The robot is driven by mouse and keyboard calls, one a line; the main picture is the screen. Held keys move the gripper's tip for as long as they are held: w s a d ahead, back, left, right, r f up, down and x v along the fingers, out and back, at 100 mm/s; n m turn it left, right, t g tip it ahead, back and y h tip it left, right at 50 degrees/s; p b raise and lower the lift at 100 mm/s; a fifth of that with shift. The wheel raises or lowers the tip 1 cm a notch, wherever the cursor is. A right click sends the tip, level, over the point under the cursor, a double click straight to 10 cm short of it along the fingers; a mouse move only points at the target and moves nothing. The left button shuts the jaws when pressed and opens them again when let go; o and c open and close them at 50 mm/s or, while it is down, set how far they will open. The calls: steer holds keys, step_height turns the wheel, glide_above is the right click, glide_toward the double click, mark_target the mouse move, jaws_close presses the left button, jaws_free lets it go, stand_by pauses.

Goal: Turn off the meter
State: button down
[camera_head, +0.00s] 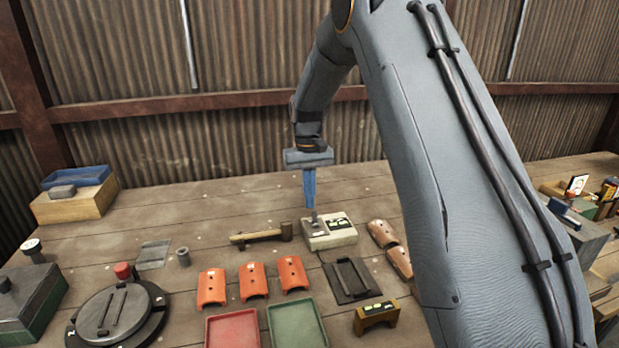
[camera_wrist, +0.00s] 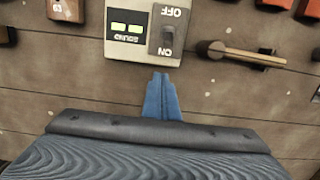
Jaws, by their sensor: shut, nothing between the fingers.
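The meter (camera_head: 341,239) is a small pale box on the wooden table, behind the orange pieces. I cannot tell clearly which way the toggle leans. My gripper (camera_head: 312,207) points down at the meter's switch side, its blue fingers shut and empty. In the wrist view the fingertips (camera_wrist: 160,77) lie just off the meter's edge by the ON label; contact cannot be told.
A wooden-handled hammer (camera_head: 260,236) lies left of the meter. Several orange curved pieces (camera_head: 253,281), a dark slotted plate (camera_head: 351,280) and red (camera_head: 232,330) and green trays (camera_head: 297,325) lie in front. Brown curved pieces (camera_head: 382,233) lie to the right. The table behind is clear.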

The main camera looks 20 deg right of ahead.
mark_target(315, 217)
steer(key=shift+s+r+p, duration=0.3)
steer(key=shift+s+p, duration=0.2)
steer(key=shift+s, duration=0.45)
steer(key=shift+s+r+p, duration=0.3)
steer(key=shift+s+p, duration=0.2)
steer(key=shift+s, duration=0.4)
steer(key=shift+s+d+r, duration=0.1)
